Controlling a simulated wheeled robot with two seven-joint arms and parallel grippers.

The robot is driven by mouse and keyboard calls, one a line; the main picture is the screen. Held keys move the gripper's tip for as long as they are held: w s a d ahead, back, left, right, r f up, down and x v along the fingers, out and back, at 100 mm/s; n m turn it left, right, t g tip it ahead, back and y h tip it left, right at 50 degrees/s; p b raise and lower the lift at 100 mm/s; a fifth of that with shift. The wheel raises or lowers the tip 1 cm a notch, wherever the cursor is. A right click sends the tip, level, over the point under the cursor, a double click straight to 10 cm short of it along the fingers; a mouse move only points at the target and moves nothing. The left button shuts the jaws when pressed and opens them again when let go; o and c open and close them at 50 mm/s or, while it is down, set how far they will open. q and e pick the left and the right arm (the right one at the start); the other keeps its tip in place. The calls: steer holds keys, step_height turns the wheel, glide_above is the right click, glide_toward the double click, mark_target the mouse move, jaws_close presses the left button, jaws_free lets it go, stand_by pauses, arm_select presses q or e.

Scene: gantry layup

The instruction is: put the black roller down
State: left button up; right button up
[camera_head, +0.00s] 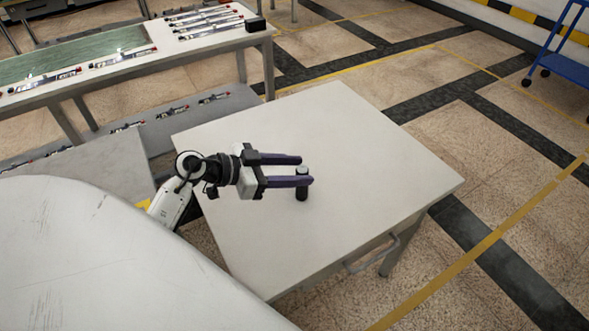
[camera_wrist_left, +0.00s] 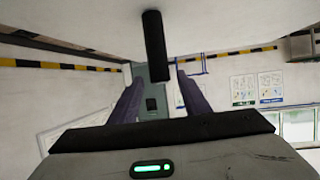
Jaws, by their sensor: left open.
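The black roller (camera_head: 302,191) stands upright on the white table (camera_head: 370,185), near the middle of its top. My left gripper (camera_head: 306,171) reaches in from the left with its two purple fingers apart, one on each side of the roller's upper part. The near finger hides some of the roller in the head view. In the left wrist view the roller (camera_wrist_left: 154,45) shows as a dark cylinder between the spread fingers, with a gap on both sides. My right gripper is not in view.
The tabletop around the roller is bare. The table has a handle (camera_head: 372,254) on its front side. A long bench (camera_head: 120,65) with metal parts stands at the back left. A blue cart (camera_head: 560,66) stands far right.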

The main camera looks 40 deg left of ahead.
arm_select(q)
steer(key=v, duration=1.2)
steer(key=shift+p, duration=0.35)
